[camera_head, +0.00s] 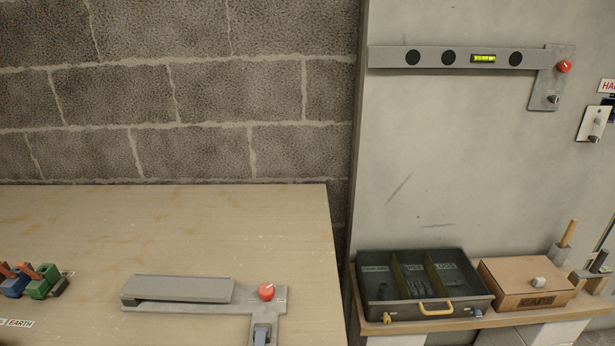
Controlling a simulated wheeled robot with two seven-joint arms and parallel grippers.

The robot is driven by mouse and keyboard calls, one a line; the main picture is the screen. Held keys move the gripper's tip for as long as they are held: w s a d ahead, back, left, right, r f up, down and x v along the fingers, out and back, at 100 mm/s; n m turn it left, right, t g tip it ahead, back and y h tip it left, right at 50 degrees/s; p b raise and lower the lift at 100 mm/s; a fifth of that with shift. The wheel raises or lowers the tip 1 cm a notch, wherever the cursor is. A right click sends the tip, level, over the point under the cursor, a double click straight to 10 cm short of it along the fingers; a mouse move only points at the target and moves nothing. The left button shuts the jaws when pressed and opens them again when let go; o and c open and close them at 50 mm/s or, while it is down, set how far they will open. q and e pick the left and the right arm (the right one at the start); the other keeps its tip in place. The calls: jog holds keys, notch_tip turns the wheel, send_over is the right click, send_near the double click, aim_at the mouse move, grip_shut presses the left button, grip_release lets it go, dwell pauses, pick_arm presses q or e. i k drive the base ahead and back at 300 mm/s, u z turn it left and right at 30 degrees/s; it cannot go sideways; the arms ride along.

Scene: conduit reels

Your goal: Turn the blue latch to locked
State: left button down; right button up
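I cannot single out a blue latch for certain. A small blue block (15,287) with an orange lever sits at the left edge of the wooden worktop, next to a green block (42,281) with an orange lever. A grey bracket (190,305) with a red knob (266,292) lies on the worktop. A grey-blue lever-like part (261,335) sits on it at the bottom edge and is cut off by the frame. Neither of my grippers is in view.
A dark compartment case (480,304) with a yellow handle and a cardboard box (528,285) stand on a low shelf (540,319). A spirit level (390,57) with a red knob (564,67) is on the wall. The back of the worktop (180,225) is clear.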

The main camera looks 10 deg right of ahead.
aim_at(478, 313)
jog(key=z, duration=1.25)
jog(key=k, duration=0.5)
jog(key=z, duration=1.4)
jog(key=i, duration=1.15)
jog(key=u, duration=2.15)
